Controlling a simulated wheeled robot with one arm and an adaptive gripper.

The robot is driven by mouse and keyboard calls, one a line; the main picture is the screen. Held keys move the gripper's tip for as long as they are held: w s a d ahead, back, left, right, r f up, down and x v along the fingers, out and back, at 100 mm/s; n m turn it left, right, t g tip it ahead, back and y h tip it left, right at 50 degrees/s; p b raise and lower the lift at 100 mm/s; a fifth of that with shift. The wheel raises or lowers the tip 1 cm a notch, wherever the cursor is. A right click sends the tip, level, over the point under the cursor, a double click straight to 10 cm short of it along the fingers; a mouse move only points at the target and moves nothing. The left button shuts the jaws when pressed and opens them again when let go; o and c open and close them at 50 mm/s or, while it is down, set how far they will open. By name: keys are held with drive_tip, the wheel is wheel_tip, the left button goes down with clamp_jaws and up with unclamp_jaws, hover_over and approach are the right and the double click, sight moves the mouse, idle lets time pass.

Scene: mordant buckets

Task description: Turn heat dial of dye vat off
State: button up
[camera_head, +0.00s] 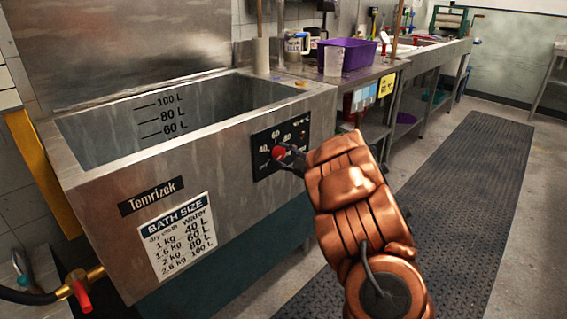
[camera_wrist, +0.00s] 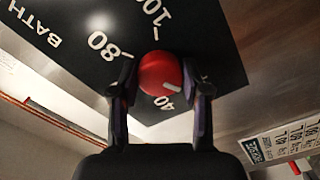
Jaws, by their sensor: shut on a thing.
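The dye vat (camera_head: 230,140) is a grey metal tank with a black dial panel (camera_head: 267,140) on its front right. The heat dial is a round red knob (camera_head: 278,153) on this panel. It also shows in the wrist view (camera_wrist: 158,70), with a white pointer mark aimed toward the lower right, past the 40 label. The 80 and 100 labels are readable there; no OFF label shows, and the fingers cover parts of the panel. My gripper (camera_wrist: 160,85) is shut on the red knob, one finger on each side. In the head view my gripper (camera_head: 286,153) reaches it from the right.
A Temrizek label and a bath size chart (camera_head: 178,235) are on the vat front. A red-handled tap (camera_head: 82,292) is at lower left. A counter with a purple bin (camera_head: 347,56) runs along the wall behind. A dark floor mat (camera_head: 450,170) leaves open floor at right.

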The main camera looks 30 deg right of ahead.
drive_tip(key=shift+n+b, duration=0.35)
drive_tip(key=shift+n, duration=0.15)
drive_tip(key=o, duration=1.1)
drive_tip(key=shift+o, duration=0.2)
drive_tip(key=shift+s, duration=0.1)
drive_tip(key=v, duration=1.1)
drive_tip(key=shift+s, duration=0.4)
drive_tip(key=shift+d+r, duration=0.1)
drive_tip(key=shift+d, duration=0.1)
